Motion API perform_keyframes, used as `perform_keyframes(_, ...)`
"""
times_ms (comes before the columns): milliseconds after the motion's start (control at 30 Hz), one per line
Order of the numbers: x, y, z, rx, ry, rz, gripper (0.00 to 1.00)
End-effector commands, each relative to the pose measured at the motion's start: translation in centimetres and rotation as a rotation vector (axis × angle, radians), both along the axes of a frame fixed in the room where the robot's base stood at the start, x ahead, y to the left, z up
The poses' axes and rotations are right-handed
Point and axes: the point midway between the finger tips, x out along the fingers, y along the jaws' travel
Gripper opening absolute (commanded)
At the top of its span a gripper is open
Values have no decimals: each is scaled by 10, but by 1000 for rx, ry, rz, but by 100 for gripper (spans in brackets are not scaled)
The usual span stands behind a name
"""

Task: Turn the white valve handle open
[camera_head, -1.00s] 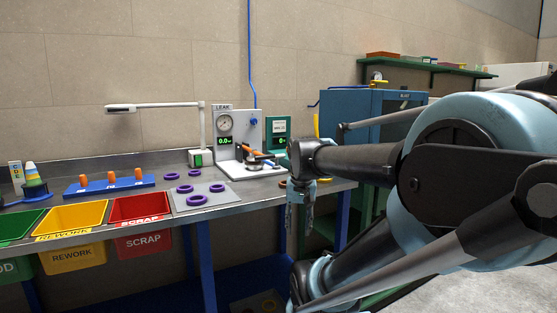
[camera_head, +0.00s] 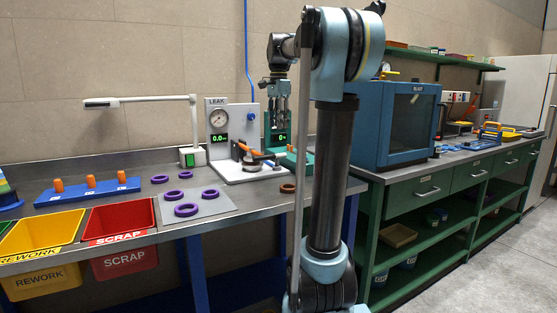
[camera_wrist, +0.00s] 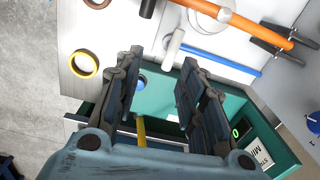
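My gripper (camera_head: 278,142) points down in front of the teal instrument at the right end of the leak-test station. In the wrist view my gripper (camera_wrist: 161,62) is open, its two dark fingers apart with nothing clamped between them. A short white cylindrical bar (camera_wrist: 173,48) shows just beyond the fingertips, close to the gap between them. It may be the white valve handle, but I cannot tell for sure. The teal instrument (camera_wrist: 160,85) lies behind and between the fingers. In the head view my gripper and arm hide much of this instrument, and no white handle is clear.
The leak tester (camera_head: 217,125) stands left of my gripper, with an orange-handled clamp (camera_head: 240,150) on its white base. Purple rings (camera_head: 185,210) lie on a grey mat. Red (camera_head: 122,220) and yellow bins are at the front. A blue cabinet (camera_head: 408,120) stands right of my arm.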

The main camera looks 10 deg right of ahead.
Motion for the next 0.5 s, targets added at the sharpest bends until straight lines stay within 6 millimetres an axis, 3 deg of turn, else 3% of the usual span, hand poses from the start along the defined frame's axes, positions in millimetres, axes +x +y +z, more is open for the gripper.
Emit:
perform_keyframes(100,16,-1,10,0,9,-55,37)
perform_keyframes(267,24,-6,11,1,13,-91,37)
perform_keyframes(500,23,-13,-16,0,13,-101,37)
